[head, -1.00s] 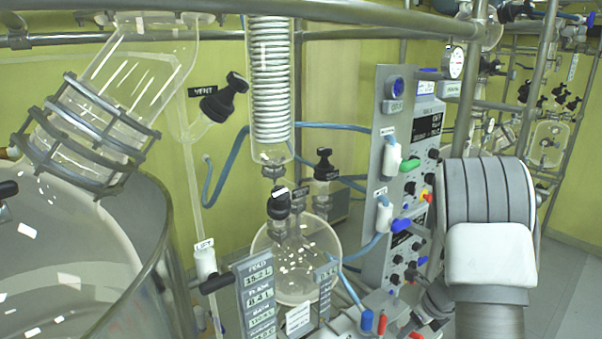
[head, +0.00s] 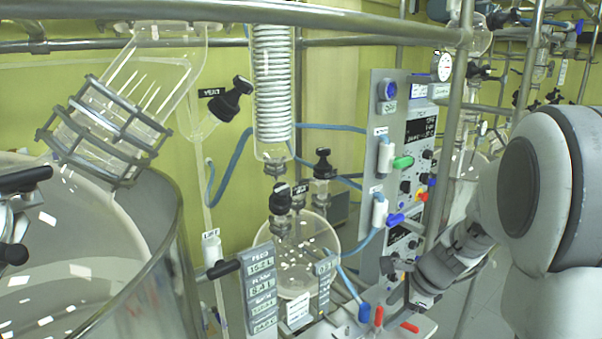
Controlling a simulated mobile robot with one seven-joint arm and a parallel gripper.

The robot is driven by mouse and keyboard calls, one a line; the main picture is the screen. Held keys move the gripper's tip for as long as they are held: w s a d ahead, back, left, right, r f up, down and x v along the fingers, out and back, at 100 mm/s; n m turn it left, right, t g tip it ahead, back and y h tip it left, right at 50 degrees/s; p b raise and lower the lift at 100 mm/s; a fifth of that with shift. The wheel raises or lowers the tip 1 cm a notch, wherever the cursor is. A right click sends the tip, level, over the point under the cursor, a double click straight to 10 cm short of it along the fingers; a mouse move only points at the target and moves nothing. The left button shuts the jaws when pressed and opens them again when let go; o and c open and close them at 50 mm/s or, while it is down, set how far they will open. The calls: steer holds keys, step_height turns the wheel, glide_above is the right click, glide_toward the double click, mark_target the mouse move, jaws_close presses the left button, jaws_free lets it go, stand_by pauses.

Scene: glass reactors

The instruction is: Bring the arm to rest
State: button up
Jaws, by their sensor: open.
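My arm comes in from the right edge of the head view, with a large white and grey joint in front. Its narrower wrist reaches down and left to my gripper (head: 398,272). The gripper is open, with nothing seen between its jaws. It is small in the view and sits in front of the lower part of the control panel (head: 382,90), above the bench with the red and blue handles. I cannot tell whether it touches the panel.
A large glass vessel (head: 160,250) stands at the left. A round flask (head: 318,238) hangs under a coiled condenser (head: 273,85) in the middle. A metal rail (head: 330,16) crosses the top. Red handles (head: 378,316) stand near the gripper. Floor shows at the right.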

steer(key=s+a+r+n, duration=0.5)
steer(key=s+r+n, duration=0.4)
steer(key=s+n, duration=0.1)
steer(key=s+r+n+t+h+b, duration=0.1)
steer(key=s+r+n+h, duration=0.2)
steer(key=s+n, duration=0.8)
steer(key=shift+s+r+t, duration=0.15)
steer(key=shift+s+t, duration=0.15)
steer(key=shift+s, duration=0.05)
steer(key=shift+a, duration=0.1)
